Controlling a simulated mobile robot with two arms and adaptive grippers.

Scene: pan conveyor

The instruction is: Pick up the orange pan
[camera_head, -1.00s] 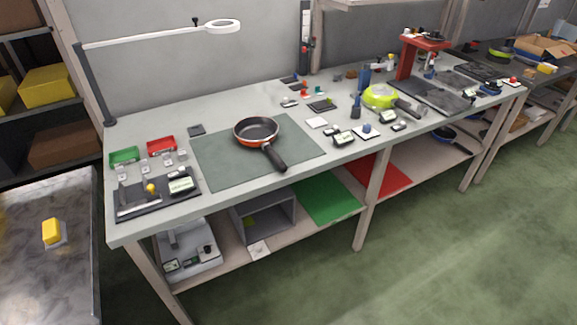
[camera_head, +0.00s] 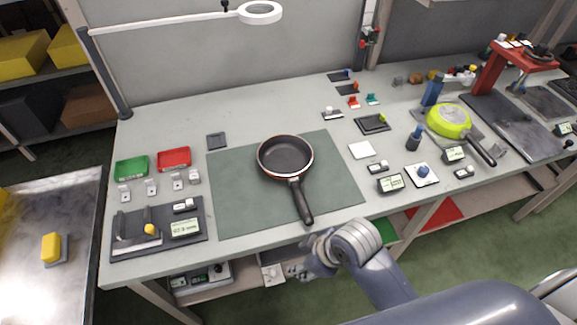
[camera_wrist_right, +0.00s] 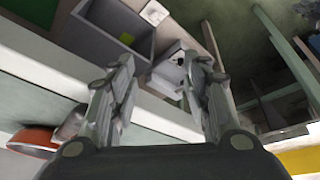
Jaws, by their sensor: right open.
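The orange pan (camera_head: 285,155) lies on the green-grey mat on the workbench, with a dark inside and an orange rim. Its black handle (camera_head: 301,203) points toward the bench's front edge. My right gripper (camera_head: 308,262) is in front of the bench edge, just below the handle's end and apart from it. In the right wrist view my right gripper (camera_wrist_right: 160,62) is open with nothing between its fingers. An orange curved part at that view's lower left looks like the pan's side (camera_wrist_right: 32,138). My left gripper is not in view.
The mat (camera_head: 235,205) is bare around the pan. A lime-green pan (camera_head: 447,120) stands at the right. Red (camera_head: 174,158) and green (camera_head: 132,167) trays and a black fixture board (camera_head: 125,225) are at the left. A lamp (camera_head: 260,12) hangs over the back.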

